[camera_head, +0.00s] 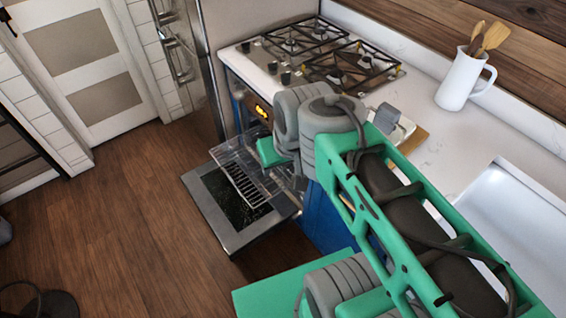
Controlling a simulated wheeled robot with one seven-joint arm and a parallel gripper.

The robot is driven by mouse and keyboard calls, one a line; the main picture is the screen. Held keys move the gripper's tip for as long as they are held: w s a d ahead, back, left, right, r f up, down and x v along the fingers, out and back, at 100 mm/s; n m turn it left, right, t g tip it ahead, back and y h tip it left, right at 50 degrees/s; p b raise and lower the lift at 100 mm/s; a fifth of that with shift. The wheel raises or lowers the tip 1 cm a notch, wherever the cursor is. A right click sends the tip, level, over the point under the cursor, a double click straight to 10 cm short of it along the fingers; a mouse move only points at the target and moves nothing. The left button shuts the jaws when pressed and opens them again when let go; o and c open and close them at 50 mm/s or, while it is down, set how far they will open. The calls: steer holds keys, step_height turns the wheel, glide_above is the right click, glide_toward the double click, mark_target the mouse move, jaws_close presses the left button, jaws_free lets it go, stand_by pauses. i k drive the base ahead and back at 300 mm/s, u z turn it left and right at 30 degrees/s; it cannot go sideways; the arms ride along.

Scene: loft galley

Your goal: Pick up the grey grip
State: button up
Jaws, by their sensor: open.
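A small grey block-like piece (388,117), possibly the grey grip, stands on the counter just right of my arm's grey joint. It sits by a white item, and my arm hides part of that area. I cannot make out its full shape or what it belongs to. My green and grey arm crosses the picture from the lower right to the middle. I cannot make out my gripper's fingers; the end of the arm is hidden behind its own links.
The oven door (240,205) hangs open with a wire rack (246,186) above it. A gas hob (325,60) is at the counter's back. A white jug (465,80) holds wooden utensils. A sink (525,215) lies at right. The wooden floor (130,220) at left is mostly clear.

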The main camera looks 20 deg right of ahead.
mark_target(387, 116)
steer(key=z, duration=0.75)
steer(key=k, duration=1.3)
steer(key=u, duration=0.75)
steer(key=i, duration=1.55)
steer(key=u, duration=0.25)
